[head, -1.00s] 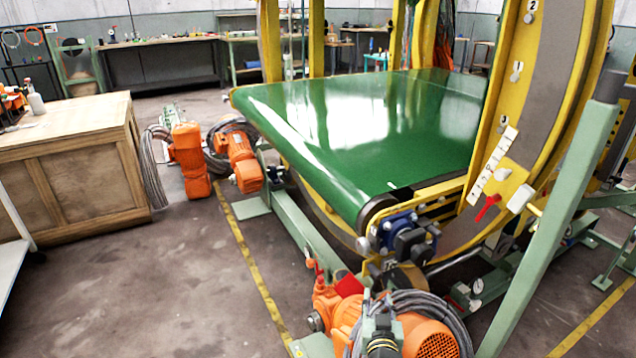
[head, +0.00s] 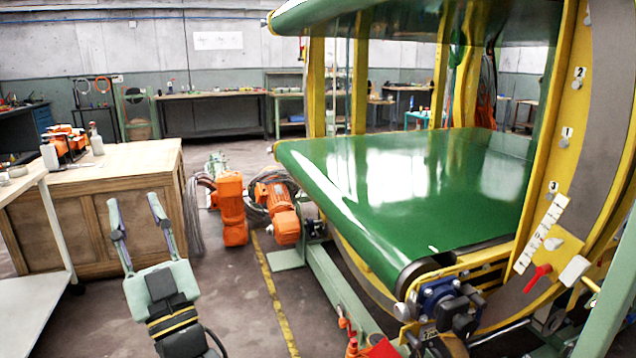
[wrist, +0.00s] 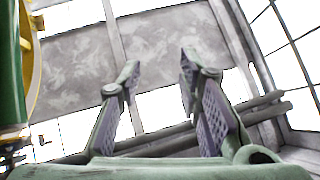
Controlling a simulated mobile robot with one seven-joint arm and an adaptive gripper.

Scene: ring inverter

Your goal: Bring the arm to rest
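My gripper (head: 133,199) shows in the lower left of the head view. Its two pale green fingers point up and stand apart, with nothing between them. The dark wrist with a yellow band is below it, at the bottom of the picture. In the wrist view the open fingers (wrist: 160,64) point up towards the ceiling and bright windows, and the gap between them is empty. The gripper appears clear of everything around it.
The ring inverter's green belt (head: 400,195) and yellow ring frame (head: 555,130) fill the right side. A wooden cabinet (head: 95,225) and a white trolley (head: 35,290) stand at left. Orange motors (head: 232,205) sit behind the gripper. Bare floor (head: 235,300) lies right of it.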

